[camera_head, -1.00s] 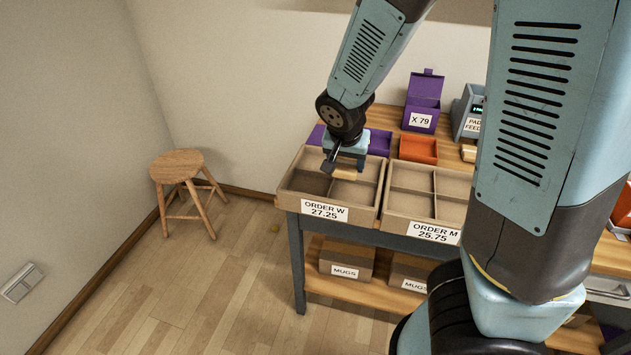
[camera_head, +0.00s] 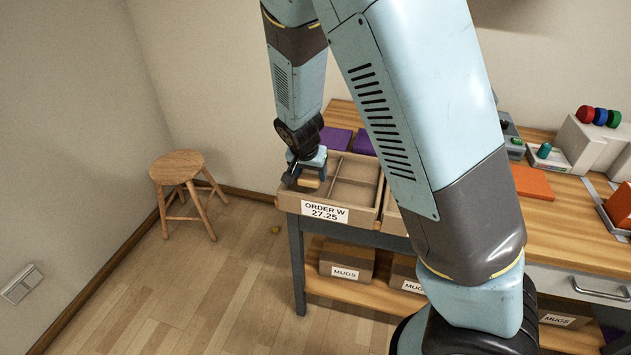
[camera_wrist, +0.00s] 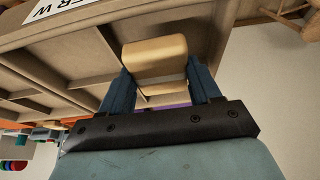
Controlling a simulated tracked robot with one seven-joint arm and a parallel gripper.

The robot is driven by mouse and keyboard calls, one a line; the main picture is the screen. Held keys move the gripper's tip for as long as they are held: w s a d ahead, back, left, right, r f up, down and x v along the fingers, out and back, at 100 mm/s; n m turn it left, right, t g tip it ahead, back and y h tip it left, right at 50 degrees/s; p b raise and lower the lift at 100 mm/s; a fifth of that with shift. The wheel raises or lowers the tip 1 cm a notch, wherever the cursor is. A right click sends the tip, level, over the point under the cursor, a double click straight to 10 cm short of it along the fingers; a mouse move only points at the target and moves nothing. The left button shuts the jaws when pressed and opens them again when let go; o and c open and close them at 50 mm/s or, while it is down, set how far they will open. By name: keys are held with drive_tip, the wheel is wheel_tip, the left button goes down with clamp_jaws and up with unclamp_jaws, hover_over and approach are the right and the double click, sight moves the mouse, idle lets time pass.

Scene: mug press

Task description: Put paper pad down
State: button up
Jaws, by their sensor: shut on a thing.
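The paper pad (camera_head: 309,181) is a small tan block, held between the fingers of my gripper (camera_head: 306,176). The pad is over the left part of the ORDER W tray (camera_head: 358,212), a tan divided box. In the wrist view the pad (camera_wrist: 155,56) sits between the two blue fingertips of my gripper (camera_wrist: 158,76), with the tray's dividers (camera_wrist: 45,72) behind it. My gripper is shut on the pad. I cannot tell how far the pad is above the tray floor.
A second tray beside ORDER W is mostly hidden by my arm. Boxes labelled MUGS (camera_head: 346,261) are on the lower shelf.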

sight(307, 176)
drive_tip(key=shift+w+a+f, duration=0.15)
drive_tip(key=shift+f, duration=1.75)
drive_tip(key=o, duration=1)
drive_tip(key=shift+f, duration=0.1)
drive_tip(key=shift+a, duration=0.1)
drive_tip(key=shift+v, duration=6.1)
drive_tip(key=shift+w, duration=0.15)
